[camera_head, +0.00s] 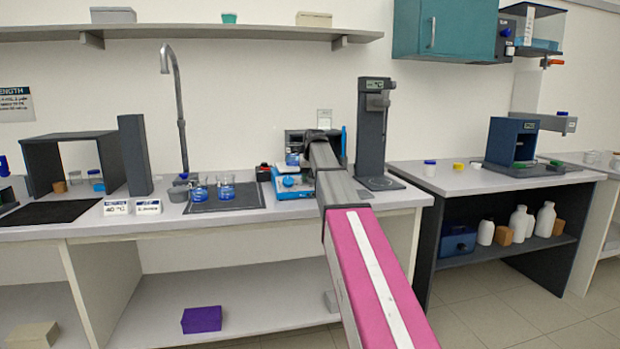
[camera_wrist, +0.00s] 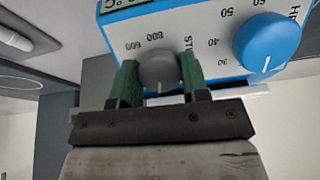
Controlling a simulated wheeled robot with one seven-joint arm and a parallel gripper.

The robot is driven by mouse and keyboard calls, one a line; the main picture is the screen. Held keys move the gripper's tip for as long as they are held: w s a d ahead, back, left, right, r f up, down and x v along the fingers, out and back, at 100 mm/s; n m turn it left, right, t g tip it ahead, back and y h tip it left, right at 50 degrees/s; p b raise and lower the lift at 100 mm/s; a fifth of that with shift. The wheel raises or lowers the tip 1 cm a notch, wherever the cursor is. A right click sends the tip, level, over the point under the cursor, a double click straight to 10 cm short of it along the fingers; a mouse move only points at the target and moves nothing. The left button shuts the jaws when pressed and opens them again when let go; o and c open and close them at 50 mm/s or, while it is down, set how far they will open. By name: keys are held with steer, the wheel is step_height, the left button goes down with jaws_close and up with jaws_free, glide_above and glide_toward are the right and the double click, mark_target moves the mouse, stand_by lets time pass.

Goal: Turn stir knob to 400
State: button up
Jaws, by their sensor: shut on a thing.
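The stir knob (camera_wrist: 159,66) is a small grey round knob on the white front of the hotplate stirrer (camera_wrist: 222,60). My gripper (camera_wrist: 160,80) is shut on the knob, with one green finger on each side. A pale pointer line shows at the knob's lower edge in the wrist view, away from the upside-down printed 600 and 800. The 400 mark is not visible. A larger blue heat knob (camera_wrist: 267,42) sits to the right. In the head view the blue and white stirrer (camera_head: 291,186) stands on the bench, and my arm hides the gripper and the knob.
A dark tower instrument (camera_head: 372,130) stands right of my arm. Two beakers with blue contents (camera_head: 226,187) stand on a dark mat left of the stirrer. A tall faucet (camera_head: 179,100) rises behind them. Two small signs (camera_head: 148,207) stand at the bench's front edge.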

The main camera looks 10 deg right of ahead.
steer(key=m+y, duration=0.1)
steer(key=m, duration=0.6)
steer(key=m+t+y, duration=0.1)
steer(key=m, duration=0.3)
steer(key=shift+s+d, duration=0.1)
steer(key=shift+m+t, duration=0.4)
steer(key=shift+m, duration=1.4)
steer(key=o, duration=0.9)
steer(key=v, duration=1)
steer(key=shift+s+d+r, duration=0.15)
steer(key=shift+d+r, duration=0.05)
steer(key=shift+r, duration=0.1)
